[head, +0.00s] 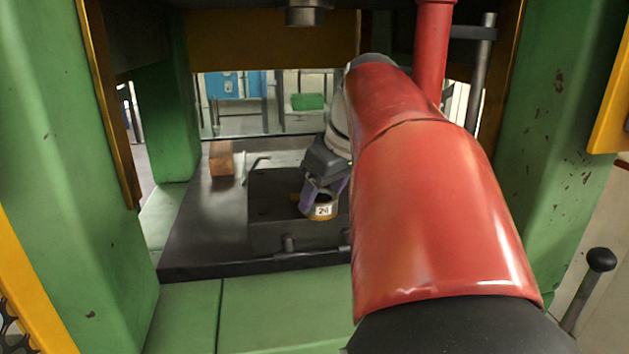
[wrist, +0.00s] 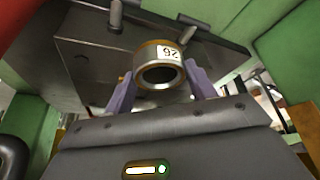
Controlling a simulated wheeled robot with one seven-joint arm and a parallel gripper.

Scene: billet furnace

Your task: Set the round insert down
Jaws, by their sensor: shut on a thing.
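The round insert (head: 312,214) is a short metal ring with a brass-coloured rim and a white number label. My gripper (head: 322,199) is shut on it, with purple fingers on either side. In the wrist view the insert (wrist: 144,62) sits between the fingers of my gripper (wrist: 160,82), its round bore facing the camera. My red arm hides the right part of the block.
Green press columns (head: 60,190) stand at both sides. A metal ram (head: 307,12) hangs above.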

